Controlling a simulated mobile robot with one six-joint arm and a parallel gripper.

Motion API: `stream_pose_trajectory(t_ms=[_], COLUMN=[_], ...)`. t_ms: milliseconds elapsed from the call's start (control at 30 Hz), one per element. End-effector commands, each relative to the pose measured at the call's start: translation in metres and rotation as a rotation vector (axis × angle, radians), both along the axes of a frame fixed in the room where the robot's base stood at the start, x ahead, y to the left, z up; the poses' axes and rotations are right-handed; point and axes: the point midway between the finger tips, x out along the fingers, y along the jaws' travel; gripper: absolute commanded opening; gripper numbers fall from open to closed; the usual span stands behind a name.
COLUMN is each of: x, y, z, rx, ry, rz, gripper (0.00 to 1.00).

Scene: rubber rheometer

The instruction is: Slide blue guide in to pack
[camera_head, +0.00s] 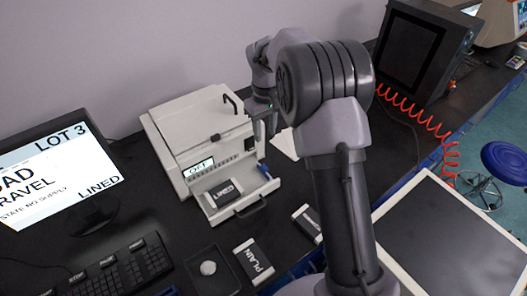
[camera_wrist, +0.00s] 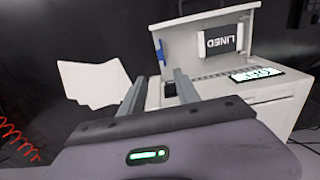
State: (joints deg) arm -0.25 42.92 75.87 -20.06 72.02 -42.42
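The blue guide (camera_head: 265,172) is a small blue piece at the right end of the pulled-out drawer (camera_head: 250,197) of the white machine. It also shows in the wrist view (camera_wrist: 161,52), at the drawer's left edge. A dark pack with a white label reading LINED (camera_head: 223,193) lies in the drawer, apart from the guide; the wrist view shows it upside down (camera_wrist: 218,41). My gripper (camera_wrist: 160,75) is open, with its two fingers apart and nothing held between them. In the head view it is beside the machine's upper right side, partly hidden by my arm.
The white machine (camera_head: 185,133) has a small display and a black top handle. A pack labelled PLAIN (camera_head: 254,260), another pack (camera_head: 307,222) and a dark tray (camera_head: 228,280) with a round pale piece lie in front. Keyboard (camera_head: 115,275) and monitor (camera_head: 57,175) stand left.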

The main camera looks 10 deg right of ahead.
Motion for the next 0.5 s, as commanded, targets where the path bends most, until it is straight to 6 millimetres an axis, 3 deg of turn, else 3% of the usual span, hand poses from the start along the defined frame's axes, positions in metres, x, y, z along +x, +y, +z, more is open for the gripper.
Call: stream_pose_trajectory(t_ms=[300,500], x=[-0.002,-0.002], y=[0.0,0.0], z=[-0.096,-0.145], rx=[0.001,0.001], ry=[0.005,0.003], rz=[-0.003,-0.003], gripper=[0.38,0.38])
